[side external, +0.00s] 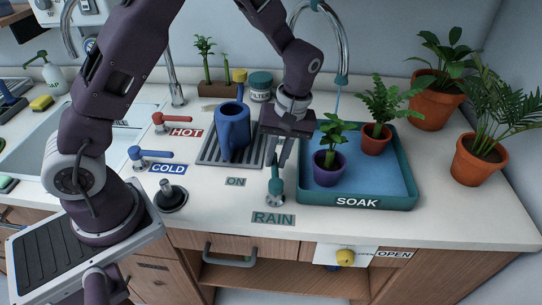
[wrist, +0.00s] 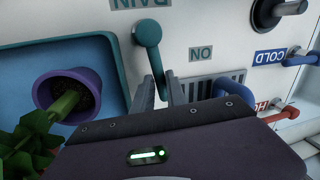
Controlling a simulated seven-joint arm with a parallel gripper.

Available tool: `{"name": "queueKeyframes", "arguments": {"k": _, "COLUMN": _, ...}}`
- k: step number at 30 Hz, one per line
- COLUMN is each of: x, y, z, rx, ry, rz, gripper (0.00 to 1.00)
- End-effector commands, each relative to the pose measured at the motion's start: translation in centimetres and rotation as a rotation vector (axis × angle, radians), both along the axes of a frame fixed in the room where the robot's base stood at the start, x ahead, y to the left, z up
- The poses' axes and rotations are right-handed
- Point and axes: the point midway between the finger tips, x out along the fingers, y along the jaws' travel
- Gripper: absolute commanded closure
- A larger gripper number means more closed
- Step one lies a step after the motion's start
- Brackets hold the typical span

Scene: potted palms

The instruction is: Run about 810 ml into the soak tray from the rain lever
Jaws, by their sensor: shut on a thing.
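The teal rain lever (side external: 276,185) stands on the counter behind the RAIN label, left of the soak tray. My gripper (side external: 280,158) reaches down to it and is shut on its handle; the wrist view shows the lever (wrist: 148,36) running between the fingers (wrist: 160,92). The ON label (side external: 236,182) lies to the lever's left. The teal soak tray (side external: 408,203) has a blue floor and holds a purple pot (side external: 327,176) and a terracotta fern pot (side external: 376,141). I cannot tell the water depth.
A blue watering can (side external: 233,130) stands on a drain grille left of my gripper. The red HOT lever (side external: 172,121), blue COLD lever (side external: 151,154) and black plug knob (side external: 173,194) are further left. Two large potted plants stand right of the tray.

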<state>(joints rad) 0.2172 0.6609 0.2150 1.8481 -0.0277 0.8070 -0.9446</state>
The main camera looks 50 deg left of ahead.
Motion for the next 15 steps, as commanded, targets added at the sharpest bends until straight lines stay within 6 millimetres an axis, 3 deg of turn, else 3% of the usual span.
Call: {"name": "queueKeyframes", "arguments": {"k": 15, "x": 0.80, "y": -0.78, "z": 0.08, "rx": -0.001, "ry": -0.003, "rz": -0.158, "gripper": 1.00}}
